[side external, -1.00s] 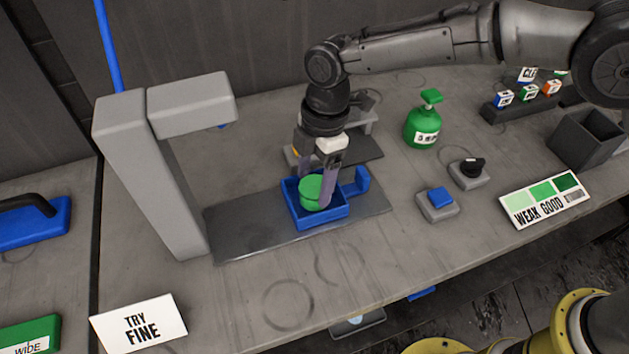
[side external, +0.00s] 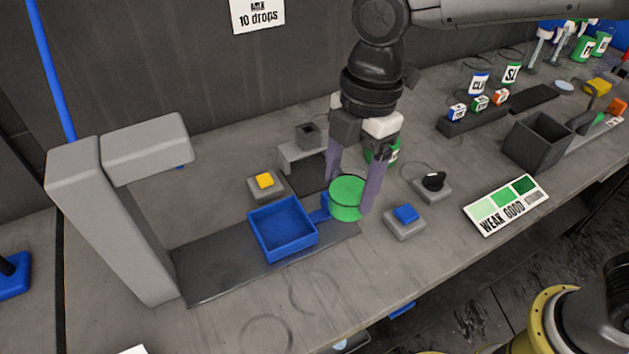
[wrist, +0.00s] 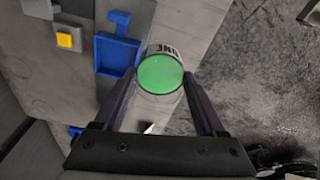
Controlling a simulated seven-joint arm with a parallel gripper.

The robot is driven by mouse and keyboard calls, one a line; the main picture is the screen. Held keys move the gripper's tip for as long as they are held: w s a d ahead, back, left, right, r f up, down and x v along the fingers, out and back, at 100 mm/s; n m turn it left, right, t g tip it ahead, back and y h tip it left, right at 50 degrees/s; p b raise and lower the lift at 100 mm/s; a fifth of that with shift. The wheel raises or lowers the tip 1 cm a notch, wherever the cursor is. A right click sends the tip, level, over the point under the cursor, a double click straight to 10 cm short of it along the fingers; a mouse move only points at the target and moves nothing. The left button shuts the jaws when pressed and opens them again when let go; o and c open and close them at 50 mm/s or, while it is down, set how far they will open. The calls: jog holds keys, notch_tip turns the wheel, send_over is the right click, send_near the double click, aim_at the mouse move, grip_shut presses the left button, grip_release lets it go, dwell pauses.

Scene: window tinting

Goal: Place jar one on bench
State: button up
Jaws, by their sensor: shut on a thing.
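Jar one, a clear jar with a green top (side external: 346,194), is held between the fingers of my gripper (side external: 352,192). In the wrist view its round green top (wrist: 160,74) faces the camera, and part of a dark-lettered label shows on its side. My gripper (wrist: 158,90) is shut on it. In the side view the jar is just right of the blue tray (side external: 270,250), which is empty. I cannot tell how far the jar is above the bench (side external: 370,285).
The tray sits on a dark plate (side external: 210,278) beside a grey arched stand (side external: 105,215). A yellow button (side external: 264,181), a blue button (side external: 405,215) and a black knob (side external: 433,181) stand nearby. A shade card (side external: 507,205) lies right. The front bench strip is clear.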

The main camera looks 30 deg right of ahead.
jog(key=shift+s+d+r, duration=0.4)
jog(key=shift+s+d, duration=0.2)
jog(key=shift+s, duration=0.15)
jog(key=shift+s+d, duration=0.2)
jog(key=s+d+f, duration=0.2)
jog(key=s+d, duration=0.4)
jog(key=s, duration=0.6)
jog(key=w+a+f, duration=0.2)
jog(key=w+a, duration=0.1)
jog(key=w+a+f, duration=0.2)
jog(key=a+f, duration=0.1)
jog(key=w+a+f, duration=0.3)
jog(key=a, duration=0.1)
jog(key=shift+w+a+f, duration=0.1)
jog(key=shift+w+f, duration=0.05)
jog(key=shift+w, duration=0.2)
jog(key=shift+w+a+f, duration=0.1)
jog(key=shift+f, duration=0.85)
jog(key=shift+w+a+f, duration=0.1)
jog(key=shift+f, duration=0.8)
jog(key=shift+f, duration=0.2)
jog(key=o, duration=1.4)
jog(key=shift+c, duration=0.2)
